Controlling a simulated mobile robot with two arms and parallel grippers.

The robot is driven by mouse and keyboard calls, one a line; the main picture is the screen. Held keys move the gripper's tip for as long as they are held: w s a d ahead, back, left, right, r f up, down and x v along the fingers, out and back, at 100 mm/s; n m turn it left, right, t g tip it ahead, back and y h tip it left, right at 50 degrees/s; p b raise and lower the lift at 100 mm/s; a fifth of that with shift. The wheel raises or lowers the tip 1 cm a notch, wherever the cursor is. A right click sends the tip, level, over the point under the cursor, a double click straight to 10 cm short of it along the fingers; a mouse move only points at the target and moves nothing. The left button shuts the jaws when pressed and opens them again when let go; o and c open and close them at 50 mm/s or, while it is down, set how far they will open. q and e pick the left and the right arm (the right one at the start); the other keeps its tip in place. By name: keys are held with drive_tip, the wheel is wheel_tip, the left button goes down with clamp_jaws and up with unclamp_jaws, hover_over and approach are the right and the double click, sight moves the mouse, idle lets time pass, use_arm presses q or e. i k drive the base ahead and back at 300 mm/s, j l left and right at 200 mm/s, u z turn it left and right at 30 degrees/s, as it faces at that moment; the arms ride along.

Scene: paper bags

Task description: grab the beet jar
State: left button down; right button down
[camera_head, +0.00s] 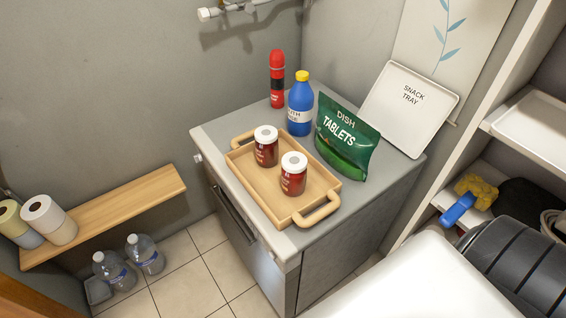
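Two jars with dark red contents and white lids stand upright on a wooden tray (290,210) on the grey counter. One jar (266,152) is toward the back left of the tray. The other jar (293,180) is nearer the front right. Their labels are too small to read, so I cannot tell which is the beet jar. Neither of my grippers is in view, and nothing is touching the jars.
A green dish tablets pouch (345,140), blue bottle (300,108) and red bottle (277,80) stand behind the tray. A white snack tray (408,108) leans on the wall. Water bottles (145,254) stand on the floor at left. A shelf unit (535,130) is at right.

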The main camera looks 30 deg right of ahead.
sight(266, 147)
drive_tip(key=j+z, duration=0.15)
drive_tip(key=z, duration=0.25)
drive_tip(key=i+j+z, duration=0.1)
drive_tip(key=z, duration=0.3)
drive_tip(key=j+z, duration=0.25)
drive_tip(key=z, duration=0.15)
